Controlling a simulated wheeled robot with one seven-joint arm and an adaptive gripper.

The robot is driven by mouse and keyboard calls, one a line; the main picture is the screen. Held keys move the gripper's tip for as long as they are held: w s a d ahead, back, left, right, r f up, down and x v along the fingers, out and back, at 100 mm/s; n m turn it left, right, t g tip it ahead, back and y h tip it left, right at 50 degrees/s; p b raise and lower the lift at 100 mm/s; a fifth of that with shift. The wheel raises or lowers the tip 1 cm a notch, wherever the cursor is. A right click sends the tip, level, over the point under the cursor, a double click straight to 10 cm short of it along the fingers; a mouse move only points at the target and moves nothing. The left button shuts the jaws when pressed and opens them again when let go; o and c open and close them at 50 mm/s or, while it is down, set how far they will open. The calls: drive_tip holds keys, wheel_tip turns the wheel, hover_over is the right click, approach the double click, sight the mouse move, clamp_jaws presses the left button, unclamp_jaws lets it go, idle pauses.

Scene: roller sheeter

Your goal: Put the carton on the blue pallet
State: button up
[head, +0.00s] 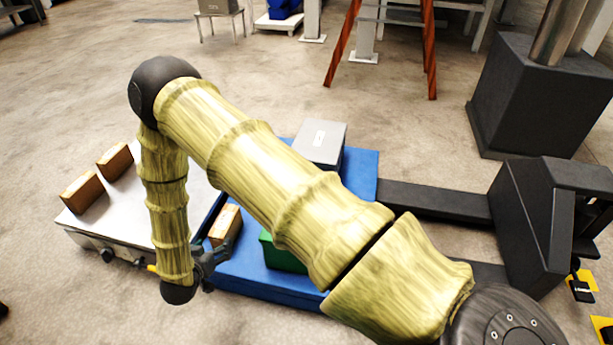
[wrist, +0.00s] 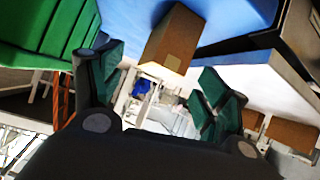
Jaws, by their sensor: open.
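A brown carton (head: 225,224) stands on the blue pallet (head: 360,172), near the pallet's left edge and left of a green crate (head: 281,256). My gripper (head: 217,262) is at the near side of this carton, low over the pallet's left part. In the wrist view the fingers (wrist: 167,80) are spread and empty, and the carton (wrist: 172,42) rests against the blue surface (wrist: 225,15) beyond them. I see a gap between the fingers and the carton. My arm hides part of the pallet and the crate.
Two more cartons (head: 82,192) (head: 115,162) stand on a pale metal-topped unit (head: 120,222) left of the pallet. A grey box (head: 320,143) sits at the pallet's back. A dark pallet truck (head: 545,220) is at the right.

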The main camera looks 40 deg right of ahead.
drive_tip(key=s+d+f+n+g+y, duration=0.1)
drive_tip(key=s+d+f+n+y, duration=0.2)
drive_tip(key=s, duration=0.5)
drive_tip(key=s+d+f+n+g+y, duration=0.1)
drive_tip(key=s+d+f+g+y, duration=0.1)
drive_tip(key=s+f, duration=0.5)
drive_tip(key=s+d+r+n+g+y, duration=0.1)
drive_tip(key=s+g, duration=0.1)
drive_tip(key=s, duration=1)
drive_tip(key=s+d+r+n+g+y, duration=0.1)
drive_tip(key=s+r+g+y, duration=0.1)
drive_tip(key=s, duration=1.1)
drive_tip(key=shift+d+n+g+y, duration=0.2)
drive_tip(key=shift+n+g+y, duration=0.15)
drive_tip(key=shift+g, duration=0.35)
drive_tip(key=shift+w+r, duration=0.1)
drive_tip(key=shift+c, duration=0.3)
